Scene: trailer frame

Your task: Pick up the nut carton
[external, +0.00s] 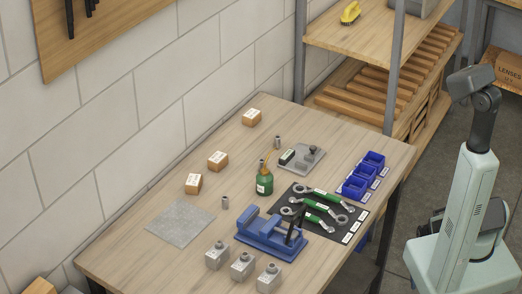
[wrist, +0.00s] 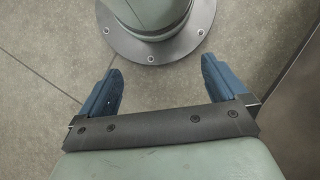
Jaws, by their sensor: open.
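Three small brown cartons with white labels stand along the wall side of the wooden workbench: a far carton (external: 251,118), a middle carton (external: 218,161) and a near carton (external: 193,184). The labels are too small to read, so I cannot tell which is the nut carton. In the wrist view my gripper (wrist: 160,72) is open, its two blue fingers wide apart with nothing between them. It points at the grey floor beside my base, away from the bench. I cannot make out its fingers in the external view.
The workbench (external: 125,250) also holds a blue vise (external: 268,238), green oil can (external: 264,183), wrenches on a dark mat (external: 330,232), blue bins (external: 354,187), a grey plate (external: 180,222) and several metal blocks (external: 242,265). A shelf rack (external: 388,80) stands behind.

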